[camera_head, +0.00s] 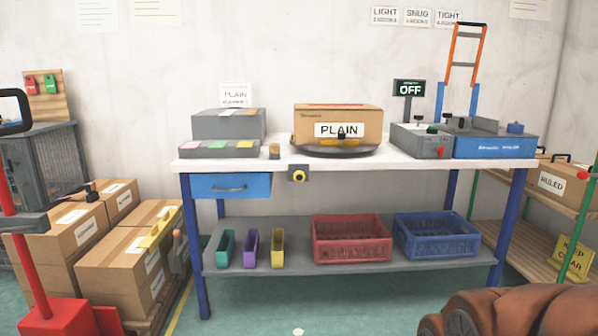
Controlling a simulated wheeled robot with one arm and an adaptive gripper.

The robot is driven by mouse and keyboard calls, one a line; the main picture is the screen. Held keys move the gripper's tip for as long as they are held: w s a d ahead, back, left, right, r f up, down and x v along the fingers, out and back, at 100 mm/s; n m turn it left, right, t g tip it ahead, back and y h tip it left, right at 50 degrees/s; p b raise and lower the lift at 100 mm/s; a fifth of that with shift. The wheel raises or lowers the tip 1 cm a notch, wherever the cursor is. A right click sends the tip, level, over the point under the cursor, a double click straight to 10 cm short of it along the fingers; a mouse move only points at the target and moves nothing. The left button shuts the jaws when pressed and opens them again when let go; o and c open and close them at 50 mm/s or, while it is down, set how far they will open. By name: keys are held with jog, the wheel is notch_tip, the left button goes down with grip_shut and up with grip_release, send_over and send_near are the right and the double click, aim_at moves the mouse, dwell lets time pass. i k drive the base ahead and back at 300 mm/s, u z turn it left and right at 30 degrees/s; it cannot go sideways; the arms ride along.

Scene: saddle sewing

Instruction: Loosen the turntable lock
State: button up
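The turntable (335,151) is a dark round disc on the white bench top. A brown cardboard box (365,118) marked PLAIN stands on it. A small black and yellow knob (342,138) shows in front of the box, at the turntable. Another yellow round knob (299,176) on a dark plate sits on the bench's front edge, just below and left of the turntable. I cannot tell which of the two is the lock, or whether it is tight. My gripper is not in view.
The workbench (400,161) has grey boxes at the left and a machine (420,140) with an OFF sign (409,89) at the right. Red (350,240) and blue crates (437,235) stand on its lower shelf. Stacked cartons (125,245) stand left. The floor in front of the bench is mostly clear.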

aim_at(299, 177)
jog(key=k, duration=0.6)
jog(key=u, duration=0.5)
jog(key=i, duration=1.8)
jog(key=z, duration=0.5)
